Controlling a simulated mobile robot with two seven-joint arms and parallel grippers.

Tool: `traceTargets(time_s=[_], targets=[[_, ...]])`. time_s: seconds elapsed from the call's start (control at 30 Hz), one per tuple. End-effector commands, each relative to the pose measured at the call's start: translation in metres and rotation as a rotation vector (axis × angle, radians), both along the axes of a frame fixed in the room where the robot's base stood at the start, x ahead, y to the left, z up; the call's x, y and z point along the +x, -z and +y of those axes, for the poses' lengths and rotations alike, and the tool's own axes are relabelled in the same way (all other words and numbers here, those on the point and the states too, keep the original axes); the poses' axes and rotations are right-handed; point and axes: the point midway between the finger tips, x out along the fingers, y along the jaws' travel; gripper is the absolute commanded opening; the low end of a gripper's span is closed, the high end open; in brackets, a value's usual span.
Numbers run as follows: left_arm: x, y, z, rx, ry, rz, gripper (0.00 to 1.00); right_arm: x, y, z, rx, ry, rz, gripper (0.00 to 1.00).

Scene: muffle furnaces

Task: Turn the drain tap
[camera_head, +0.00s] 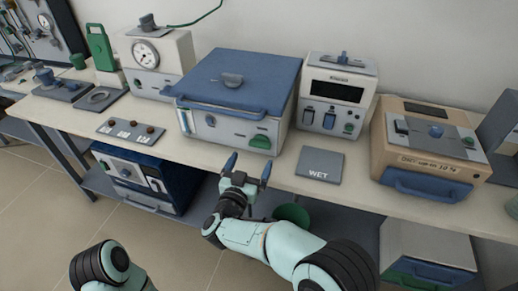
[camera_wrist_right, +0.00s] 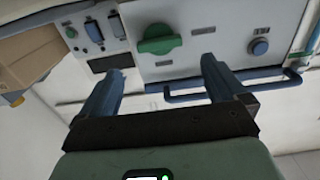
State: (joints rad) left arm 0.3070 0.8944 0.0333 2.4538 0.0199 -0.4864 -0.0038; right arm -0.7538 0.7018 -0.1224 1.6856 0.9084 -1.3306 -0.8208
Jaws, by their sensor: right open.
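The drain tap, a green half-round handle (camera_head: 260,141), is on the lower right of the front of a white box with a blue lid (camera_head: 238,75). It also shows in the right wrist view, as a green knob (camera_wrist_right: 160,40) on a pale panel. My right gripper (camera_head: 248,167) is open and empty, in front of and below the tap, apart from it. In the right wrist view the tap appears beyond and between the blue fingers (camera_wrist_right: 161,72). Part of my left arm shows at the lower left; its gripper is out of view.
A blue handle bar (camera_head: 235,111) runs across the box front. A grey WET pad (camera_head: 320,165) lies to the right, before a white device (camera_head: 338,95). A tan furnace (camera_head: 425,150) stands further right. A green bowl (camera_head: 292,214) sits below the table edge.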

Motion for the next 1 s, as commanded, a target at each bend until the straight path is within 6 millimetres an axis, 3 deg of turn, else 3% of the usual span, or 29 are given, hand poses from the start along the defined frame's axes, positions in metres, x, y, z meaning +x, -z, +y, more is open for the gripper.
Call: traceTargets(time_s=[0.1, 0.33, 0.77, 0.8, 0.97, 1.0], targets=[[0.004, 0.005, 0.002, 0.006, -0.006, -0.012, 0.00, 0.025, 0.002, -0.009, 0.001, 0.003, 0.001, 0.98], [0.011, 0.010, 0.005, 0.014, -0.012, -0.030, 0.00, 0.059, 0.002, -0.019, -0.001, 0.000, 0.001, 0.98], [0.013, 0.011, 0.007, 0.017, -0.016, -0.036, 0.00, 0.071, 0.001, -0.023, -0.001, -0.001, 0.001, 0.98], [0.013, 0.011, 0.007, 0.017, -0.016, -0.036, 0.00, 0.071, 0.001, -0.023, -0.001, -0.001, 0.001, 0.95], [0.013, 0.011, 0.007, 0.017, -0.016, -0.036, 0.00, 0.070, 0.001, -0.023, -0.001, -0.001, 0.001, 0.43], [0.013, 0.011, 0.007, 0.017, -0.015, -0.036, 0.00, 0.070, 0.001, -0.023, -0.001, -0.001, 0.001, 0.42]])
